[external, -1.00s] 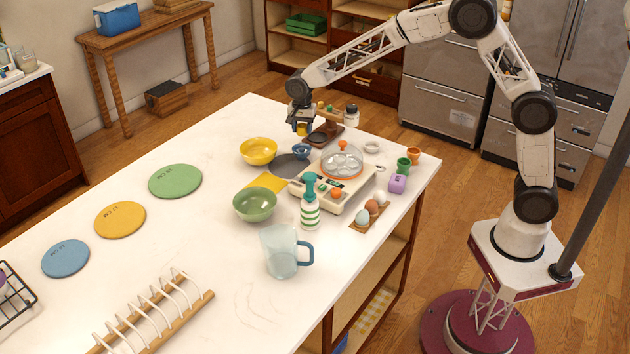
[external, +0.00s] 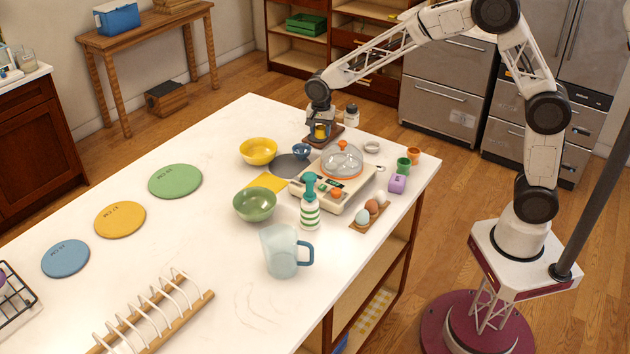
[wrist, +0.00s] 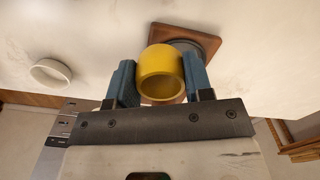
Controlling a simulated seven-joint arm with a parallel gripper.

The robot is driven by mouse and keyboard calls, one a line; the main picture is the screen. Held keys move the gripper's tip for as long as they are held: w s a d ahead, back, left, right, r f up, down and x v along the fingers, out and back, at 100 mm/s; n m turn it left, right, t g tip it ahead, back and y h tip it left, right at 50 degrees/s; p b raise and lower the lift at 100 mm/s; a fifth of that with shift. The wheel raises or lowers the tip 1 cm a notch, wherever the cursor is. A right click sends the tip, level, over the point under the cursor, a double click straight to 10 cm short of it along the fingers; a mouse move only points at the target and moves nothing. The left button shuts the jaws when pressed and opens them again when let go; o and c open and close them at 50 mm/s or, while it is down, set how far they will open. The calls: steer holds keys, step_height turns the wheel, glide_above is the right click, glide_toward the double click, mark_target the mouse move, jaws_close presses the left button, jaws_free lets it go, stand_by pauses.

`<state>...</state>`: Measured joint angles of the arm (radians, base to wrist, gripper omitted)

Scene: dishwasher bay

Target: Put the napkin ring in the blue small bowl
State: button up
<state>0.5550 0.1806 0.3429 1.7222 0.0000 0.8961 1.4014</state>
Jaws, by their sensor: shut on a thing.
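My gripper (external: 320,133) is shut on a yellow, barrel-shaped ring, which I take to be the napkin ring (wrist: 161,72). In the wrist view the ring sits between the two blue fingers (wrist: 160,84), its round opening towards the camera. In the external view the ring (external: 321,131) is small and partly covered by the fingers. It is held over or near a brown wooden board at the far end of the counter. The blue small bowl (external: 301,151) stands on the counter to the left and nearer the camera. It looks empty and is not seen in the wrist view.
The wooden board (wrist: 206,38) carries a dark round piece. A yellow bowl (external: 258,150) is left of the blue bowl and a grey disc (external: 291,166) is in front. A scale with a clear dome (external: 342,160), a white ring-like dish (external: 372,147) and a jar (external: 351,115) are nearby.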

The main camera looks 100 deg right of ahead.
steer(key=shift+w, duration=0.1)
stand_by(0.7)
steer(key=shift+w+a+r+n, duration=0.1)
steer(key=shift+w+a+n, duration=0.25)
steer(key=shift+a, duration=0.1)
steer(key=w+a+r+n, duration=0.3)
steer(key=w+a+n, duration=0.2)
steer(key=a, duration=0.8)
steer(key=w+a+r+n, duration=0.3)
steer(key=w+a+n, duration=0.3)
steer(key=a, duration=0.8)
steer(key=w+a+r+n, duration=0.2)
steer(key=w+a+n, duration=0.4)
steer(key=a+n, duration=0.4)
steer(key=a, duration=0.3)
steer(key=shift+w+a+r+n, duration=0.15)
steer(key=shift+a+r+n, duration=0.2)
steer(key=shift+a+r, duration=0.05)
steer(key=shift+d, duration=0.2)
